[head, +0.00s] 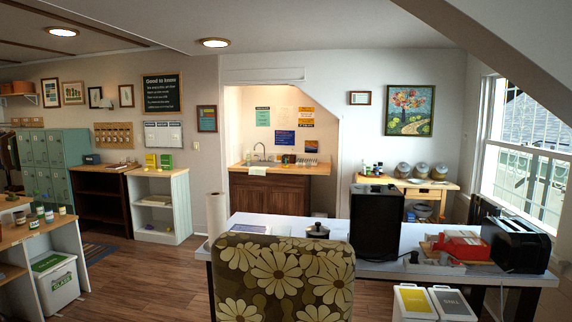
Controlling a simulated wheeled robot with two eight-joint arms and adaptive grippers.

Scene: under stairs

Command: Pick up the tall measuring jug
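I cannot make out a tall measuring jug anywhere in the head view. Small items stand on the sink counter (290,168), on the wooden cart (448,184) and on the left shelf unit (35,233), but they are too small to identify as a jug. The long pale table (405,268) in front holds a dark lidded pot (317,231), a tall black box-shaped thing (376,222), a red item (462,245) and a black toaster (515,245). Neither of my grippers is in view.
A flower-patterned chair (282,285) blocks the near side of the table. A white paper roll (216,215) stands at the table's left end. Open wooden floor (150,275) lies left of the chair.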

